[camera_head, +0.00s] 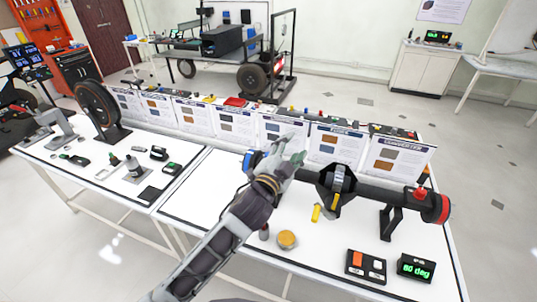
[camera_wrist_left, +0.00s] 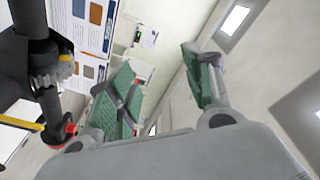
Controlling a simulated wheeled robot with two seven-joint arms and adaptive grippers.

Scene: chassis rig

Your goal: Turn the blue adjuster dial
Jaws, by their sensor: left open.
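The blue adjuster dial (camera_head: 249,159) is at the left end of a black horizontal shaft (camera_head: 388,193) on the white bench. My left arm and gripper cover part of it. My left gripper (camera_head: 292,148) is open and empty, just right of the blue dial in the head view; I cannot tell whether they touch. In the left wrist view its two green-padded fingers (camera_wrist_left: 165,88) stand apart with nothing between them. The blue dial does not show there. My right gripper is not in view.
A black clamp (camera_head: 337,185) with a yellow handle (camera_head: 316,213) sits on the shaft, and a red end (camera_head: 440,207) is at the right. A display (camera_head: 416,268) reads 60 deg. Standing cards (camera_head: 334,147) line the bench's back. A brass knob (camera_head: 287,239) is in front.

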